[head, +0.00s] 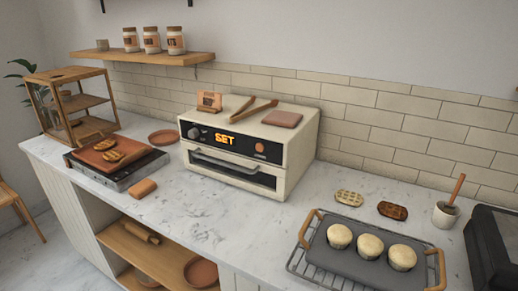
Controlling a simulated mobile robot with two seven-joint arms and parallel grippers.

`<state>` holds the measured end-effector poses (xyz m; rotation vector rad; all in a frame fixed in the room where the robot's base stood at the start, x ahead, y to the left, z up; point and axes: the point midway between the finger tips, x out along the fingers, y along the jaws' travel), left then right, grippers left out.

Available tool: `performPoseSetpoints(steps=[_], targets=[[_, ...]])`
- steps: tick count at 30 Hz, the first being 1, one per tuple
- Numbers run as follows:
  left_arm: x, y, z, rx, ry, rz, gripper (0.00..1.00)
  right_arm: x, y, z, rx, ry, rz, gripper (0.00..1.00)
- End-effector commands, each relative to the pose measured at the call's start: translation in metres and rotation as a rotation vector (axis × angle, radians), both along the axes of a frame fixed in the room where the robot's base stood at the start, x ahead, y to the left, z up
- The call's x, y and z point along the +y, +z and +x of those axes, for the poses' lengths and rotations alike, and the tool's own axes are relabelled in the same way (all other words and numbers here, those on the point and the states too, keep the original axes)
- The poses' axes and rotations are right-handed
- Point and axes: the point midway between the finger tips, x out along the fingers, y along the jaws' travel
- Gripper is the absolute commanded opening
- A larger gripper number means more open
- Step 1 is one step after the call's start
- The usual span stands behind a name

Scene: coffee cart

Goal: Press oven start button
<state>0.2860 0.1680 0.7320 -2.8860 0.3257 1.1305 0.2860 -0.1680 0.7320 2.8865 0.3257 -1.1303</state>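The oven (300,148) is a cream box on the marble counter, near the middle of the head view. Its dark front panel (231,143) carries a grey knob (194,133) at the left and a lit orange display (224,139) reading "SET". A round orange-brown button (260,147) sits at the right of the panel. The oven door below, with a pale bar handle (225,162), appears closed. Neither of my grippers shows in the head view.
On the oven top lie tongs (255,110), a brown square board (282,119) and a small sign (209,101). Right stands a tray (337,261) with three muffins on a wire rack. Left are a griddle (115,172) and a wooden display case (70,100). The counter before the oven is clear.

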Motion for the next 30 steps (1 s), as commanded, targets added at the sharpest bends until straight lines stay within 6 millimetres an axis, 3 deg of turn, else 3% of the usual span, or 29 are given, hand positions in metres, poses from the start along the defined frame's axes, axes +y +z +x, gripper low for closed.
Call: performPoseSetpoints(steps=[3,30], targets=[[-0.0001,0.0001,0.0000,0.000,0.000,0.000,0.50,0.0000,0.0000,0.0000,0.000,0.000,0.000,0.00],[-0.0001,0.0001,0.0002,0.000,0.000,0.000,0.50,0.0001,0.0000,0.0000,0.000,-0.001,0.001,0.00]])
